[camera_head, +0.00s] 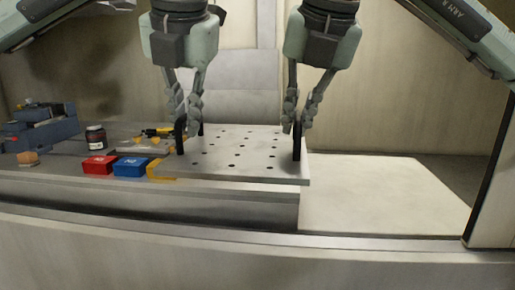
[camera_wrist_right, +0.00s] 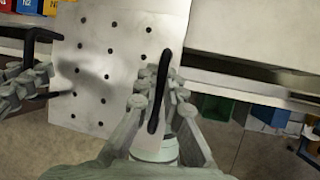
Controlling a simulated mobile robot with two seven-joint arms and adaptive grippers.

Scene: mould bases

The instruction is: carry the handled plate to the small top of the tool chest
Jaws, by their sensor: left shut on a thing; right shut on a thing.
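The handled plate (camera_head: 235,150) is a flat grey slab with several dark holes and a black handle at each end. In the head view it looks level, over the right end of a grey metal surface (camera_head: 230,208); I cannot tell whether it touches it. My left gripper (camera_head: 186,122) is shut on the left handle (camera_head: 181,137). My right gripper (camera_head: 299,124) is shut on the right handle (camera_head: 297,142), which also shows between the fingers in the right wrist view (camera_wrist_right: 160,90). I cannot tell for sure which surface is the small top of the tool chest.
Left of the plate are a red bin (camera_head: 98,165), a blue bin (camera_head: 130,166), a partly hidden yellow bin (camera_head: 158,169), a dark jar (camera_head: 96,139) and a blue vise-like tool (camera_head: 42,130). A pale flat area (camera_head: 385,195) on the right is clear. A dark-edged panel (camera_head: 492,180) stands far right.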

